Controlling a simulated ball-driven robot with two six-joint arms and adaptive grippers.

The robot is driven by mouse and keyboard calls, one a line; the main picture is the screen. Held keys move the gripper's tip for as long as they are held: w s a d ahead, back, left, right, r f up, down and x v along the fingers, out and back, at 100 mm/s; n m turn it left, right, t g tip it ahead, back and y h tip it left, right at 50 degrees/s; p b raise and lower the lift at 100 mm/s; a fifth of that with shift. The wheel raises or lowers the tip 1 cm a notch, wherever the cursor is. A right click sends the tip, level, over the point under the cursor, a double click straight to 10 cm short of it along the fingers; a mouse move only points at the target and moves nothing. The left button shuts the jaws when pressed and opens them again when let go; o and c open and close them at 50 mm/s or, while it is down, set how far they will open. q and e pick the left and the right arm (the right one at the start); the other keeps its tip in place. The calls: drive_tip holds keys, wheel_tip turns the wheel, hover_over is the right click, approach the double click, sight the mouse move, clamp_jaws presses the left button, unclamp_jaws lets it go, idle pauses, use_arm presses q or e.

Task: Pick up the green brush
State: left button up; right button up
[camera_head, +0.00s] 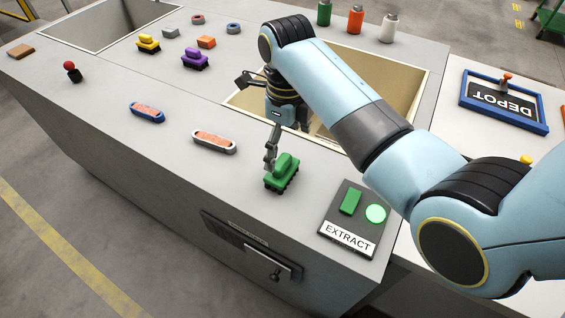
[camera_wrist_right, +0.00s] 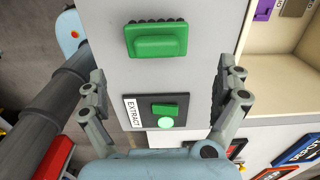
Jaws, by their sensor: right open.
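The green brush (camera_head: 282,173) has a green handle block over dark bristles. It rests on the grey console top near its front edge, left of the EXTRACT panel. My right gripper (camera_head: 257,118) is open and empty above the console; one finger hangs just behind the brush in the head view, and I cannot tell whether it touches. In the right wrist view the brush (camera_wrist_right: 157,40) lies beyond the fingertips, roughly centred between the two spread fingers of my right gripper (camera_wrist_right: 161,78). My left gripper is not in view.
The EXTRACT panel (camera_head: 334,243), with a green block and round green button, is right of the brush. An open bin (camera_head: 408,84) lies behind my right arm. Purple (camera_head: 195,58) and yellow (camera_head: 148,43) brushes and orange-filled oval pieces (camera_head: 214,141) stand farther left.

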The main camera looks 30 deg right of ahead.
sight(282, 161)
drive_tip(key=f, duration=0.2)
drive_tip(key=shift+a+f, duration=0.2)
drive_tip(key=shift+f, duration=0.1)
drive_tip(key=shift+w+f, duration=0.1)
drive_tip(key=shift+f, duration=0.2)
drive_tip(key=f, duration=0.4)
drive_tip(key=shift+w+a+f, duration=0.1)
drive_tip(key=shift+a+f, duration=0.1)
drive_tip(key=shift+f, duration=0.35)
drive_tip(key=shift+c, duration=1.5)
drive_tip(key=c, duration=0.8)
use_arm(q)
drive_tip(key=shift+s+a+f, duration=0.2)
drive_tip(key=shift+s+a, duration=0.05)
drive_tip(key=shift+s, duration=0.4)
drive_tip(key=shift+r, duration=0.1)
